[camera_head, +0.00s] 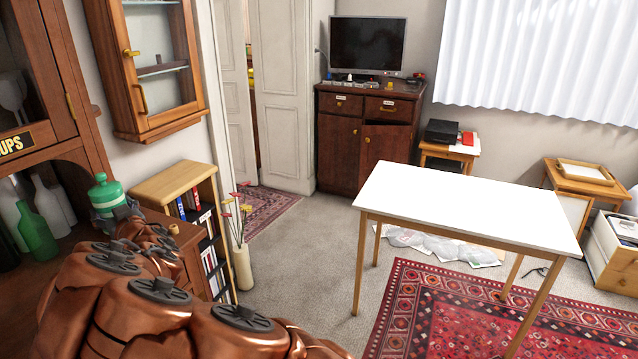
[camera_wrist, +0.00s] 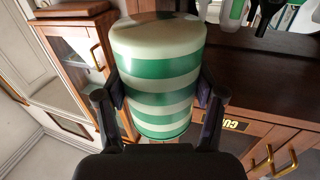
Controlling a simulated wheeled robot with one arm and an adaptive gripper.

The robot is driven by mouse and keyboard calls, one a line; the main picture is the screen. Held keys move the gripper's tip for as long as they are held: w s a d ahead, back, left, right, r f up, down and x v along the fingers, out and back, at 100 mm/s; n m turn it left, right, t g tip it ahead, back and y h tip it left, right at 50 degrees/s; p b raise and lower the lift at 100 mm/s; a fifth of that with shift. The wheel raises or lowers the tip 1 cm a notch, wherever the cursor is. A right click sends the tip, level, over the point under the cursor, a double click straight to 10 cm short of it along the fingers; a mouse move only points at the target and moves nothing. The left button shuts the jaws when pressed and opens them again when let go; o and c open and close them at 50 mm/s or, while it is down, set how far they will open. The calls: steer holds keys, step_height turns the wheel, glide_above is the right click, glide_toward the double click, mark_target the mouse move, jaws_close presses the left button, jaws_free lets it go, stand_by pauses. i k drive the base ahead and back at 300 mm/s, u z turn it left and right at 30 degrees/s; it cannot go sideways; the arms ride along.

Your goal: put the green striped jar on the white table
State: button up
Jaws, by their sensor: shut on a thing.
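The green striped jar (camera_wrist: 158,85) has green and pale bands and sits between the two fingers of my gripper (camera_wrist: 160,108) in the wrist view. My gripper is shut on it. In the head view the jar (camera_head: 106,195) shows at the left, held up in front of the brown cabinet, with my gripper (camera_head: 117,216) around its lower part. The white table (camera_head: 465,212) stands at the right of the head view, well apart from the jar. Its top is bare.
A small bookshelf (camera_head: 172,184) and a pale vase with flowers (camera_head: 243,266) stand between the jar and the table. Green and clear bottles (camera_head: 36,232) stand in the cabinet at the left. A patterned rug (camera_head: 440,310) lies under the table. Grey carpet is clear left of the table.

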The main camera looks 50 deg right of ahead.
mark_target(432, 211)
steer(key=z, duration=0.75)
steer(key=i, duration=0.7)
steer(key=z, duration=0.85)
steer(key=i, duration=0.85)
steer(key=z, duration=0.15)
